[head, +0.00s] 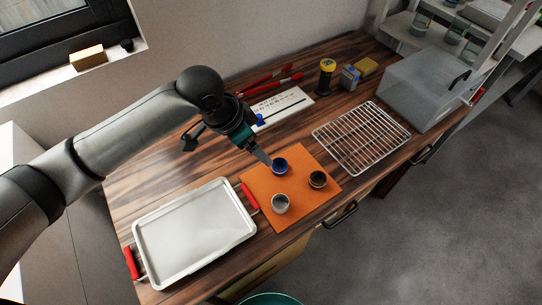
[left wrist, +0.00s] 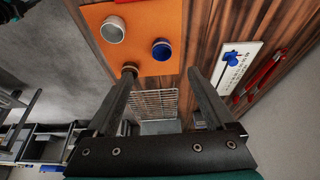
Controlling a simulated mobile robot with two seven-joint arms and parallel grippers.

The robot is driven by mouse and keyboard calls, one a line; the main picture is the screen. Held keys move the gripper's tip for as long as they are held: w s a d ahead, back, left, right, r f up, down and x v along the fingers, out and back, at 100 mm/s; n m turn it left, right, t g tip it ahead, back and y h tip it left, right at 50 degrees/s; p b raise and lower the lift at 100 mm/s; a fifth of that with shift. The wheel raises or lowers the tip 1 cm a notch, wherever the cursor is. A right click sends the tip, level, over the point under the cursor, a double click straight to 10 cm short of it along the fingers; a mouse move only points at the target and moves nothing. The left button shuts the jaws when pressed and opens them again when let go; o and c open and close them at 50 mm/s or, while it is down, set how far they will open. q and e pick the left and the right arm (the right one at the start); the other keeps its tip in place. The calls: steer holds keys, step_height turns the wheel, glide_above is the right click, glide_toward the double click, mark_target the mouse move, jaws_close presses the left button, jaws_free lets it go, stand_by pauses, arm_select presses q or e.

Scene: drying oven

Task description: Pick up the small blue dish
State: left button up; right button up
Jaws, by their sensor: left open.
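The small blue dish (head: 279,166) sits upright on an orange mat (head: 299,187) on the wooden bench. It also shows in the left wrist view (left wrist: 161,51), just past the gap between my fingertips. A white dish (head: 280,204) and a dark dish (head: 317,179) share the mat. My left gripper (head: 264,158) hangs beside the blue dish, on its upper-left side in the head view. Its two fingers (left wrist: 160,75) are spread apart and empty in the left wrist view, and the dish is not between them. My right gripper is in neither view.
A metal tray (head: 195,228) with red handles lies left of the mat. A wire rack (head: 361,137) lies to the right, with a grey box (head: 425,87) behind it. A white card (head: 283,105) and red tools (head: 268,82) lie behind the gripper.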

arm_select(q)
steer(key=b, duration=0.2)
glide_toward(281, 168)
step_height(281, 168, up, 2)
steer(key=s, duration=0.2)
steer(key=f, duration=0.1)
steer(key=w+f, duration=0.1)
steer(key=f, duration=0.1)
steer(key=shift+w+d+f+b, duration=0.1)
steer(key=shift+b, duration=0.3)
steer(key=shift+w+d+f, duration=0.1)
steer(key=shift+f, duration=0.2)
steer(key=w+f+b, duration=0.1)
steer(key=w+d+f+b, duration=0.1)
steer(key=f, duration=0.1)
steer(key=shift+d+f, duration=0.15)
steer(key=shift+d, duration=0.05)
steer(key=shift+d+f, duration=0.15)
steer(key=shift+f, duration=0.3)
steer(key=c, duration=0.8)
jaws_close()
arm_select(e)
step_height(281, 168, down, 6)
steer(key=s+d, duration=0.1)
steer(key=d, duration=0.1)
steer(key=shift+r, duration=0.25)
